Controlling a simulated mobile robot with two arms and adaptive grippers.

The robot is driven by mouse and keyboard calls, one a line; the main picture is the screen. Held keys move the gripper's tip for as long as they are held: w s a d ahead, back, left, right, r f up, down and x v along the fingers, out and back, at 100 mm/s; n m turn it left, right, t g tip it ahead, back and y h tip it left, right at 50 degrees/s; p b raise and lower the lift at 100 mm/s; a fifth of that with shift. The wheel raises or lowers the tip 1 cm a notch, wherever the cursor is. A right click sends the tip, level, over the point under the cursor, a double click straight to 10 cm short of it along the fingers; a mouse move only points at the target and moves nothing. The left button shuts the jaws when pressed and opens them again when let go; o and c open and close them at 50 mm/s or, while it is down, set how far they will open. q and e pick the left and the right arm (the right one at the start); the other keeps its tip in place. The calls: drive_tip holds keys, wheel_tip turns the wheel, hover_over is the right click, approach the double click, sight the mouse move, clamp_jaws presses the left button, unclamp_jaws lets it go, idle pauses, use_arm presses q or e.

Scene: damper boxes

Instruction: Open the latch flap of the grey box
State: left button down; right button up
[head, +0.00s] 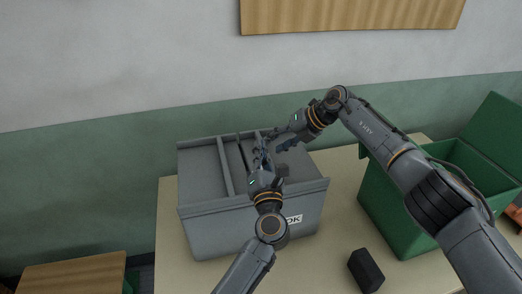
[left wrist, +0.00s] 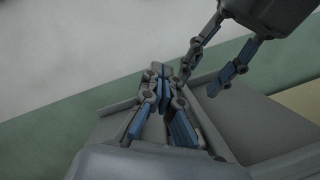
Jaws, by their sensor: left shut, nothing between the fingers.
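The grey box (head: 205,228) stands on the table, its top showing a broad flat section at the left and narrow dividers near the middle. My left gripper (head: 262,148) is over the middle of the box top, shut and empty; its fingertips meet in the left wrist view (left wrist: 163,72). My right gripper (head: 279,140) is just right of it, above the back of the box, with its fingers spread and empty; it also shows at the upper right in the left wrist view (left wrist: 211,88). The latch flap cannot be made out, as the grippers cover that part of the box.
A green box (head: 385,205) with a raised lid (head: 496,130) stands at the right of the table. A small black block (head: 366,270) lies at the front of the table (head: 325,262). A wooden surface (head: 75,275) is at the lower left. The wall is close behind.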

use_arm(q)
drive_tip(key=v, duration=0.8)
drive_tip(key=shift+d+f, duration=0.25)
drive_tip(key=shift+d, duration=0.05)
